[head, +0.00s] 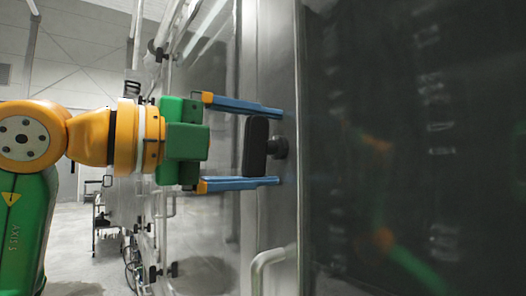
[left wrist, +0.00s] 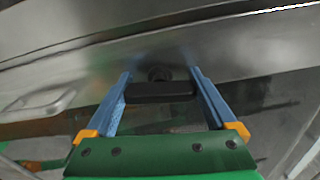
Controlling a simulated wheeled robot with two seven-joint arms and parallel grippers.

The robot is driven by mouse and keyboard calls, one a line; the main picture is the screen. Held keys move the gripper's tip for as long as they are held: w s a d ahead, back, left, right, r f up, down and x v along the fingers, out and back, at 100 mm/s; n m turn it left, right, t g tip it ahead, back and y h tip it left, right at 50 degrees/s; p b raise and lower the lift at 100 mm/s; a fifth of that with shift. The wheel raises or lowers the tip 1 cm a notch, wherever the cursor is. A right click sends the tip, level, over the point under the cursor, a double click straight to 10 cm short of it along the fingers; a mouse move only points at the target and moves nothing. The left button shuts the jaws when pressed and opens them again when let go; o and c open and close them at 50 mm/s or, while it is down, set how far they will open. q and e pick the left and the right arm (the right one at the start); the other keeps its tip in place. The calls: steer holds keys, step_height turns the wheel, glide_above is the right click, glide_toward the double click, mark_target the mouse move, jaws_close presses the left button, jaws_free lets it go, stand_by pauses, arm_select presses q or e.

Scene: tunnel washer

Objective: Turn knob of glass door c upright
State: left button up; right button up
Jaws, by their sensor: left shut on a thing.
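The black knob (head: 256,147) is mounted on the metal frame beside the dark glass door (head: 400,150). Its long bar stands upright in the head view. My left gripper (head: 279,147) reaches in from the left, with one blue finger above the knob and one below it, shut on the bar's two ends. In the left wrist view the knob (left wrist: 160,91) lies across the space between the two blue fingers (left wrist: 160,74). I cannot read a letter on the door. My right gripper is not in view.
A metal handle (head: 262,262) sticks out below the knob. More glass panels with black knobs (head: 158,272) run back along the left. A cart (head: 100,215) stands on the pale floor far behind. The floor at the lower left looks open.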

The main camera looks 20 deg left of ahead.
arm_select(q)
steer(key=shift+n, duration=0.5)
stand_by(0.3)
steer(key=o, duration=1)
steer(key=shift+o, duration=0.2)
steer(key=shift+s+a+b, duration=0.25)
steer(key=shift+a+b, duration=0.05)
steer(key=shift+a, duration=0.05)
steer(key=b+v, duration=0.1)
steer(key=v, duration=0.5)
steer(key=shift+s+a+b, duration=0.2)
steer(key=shift+s+b, duration=0.1)
steer(key=shift+s, duration=0.05)
steer(key=shift+w, duration=0.1)
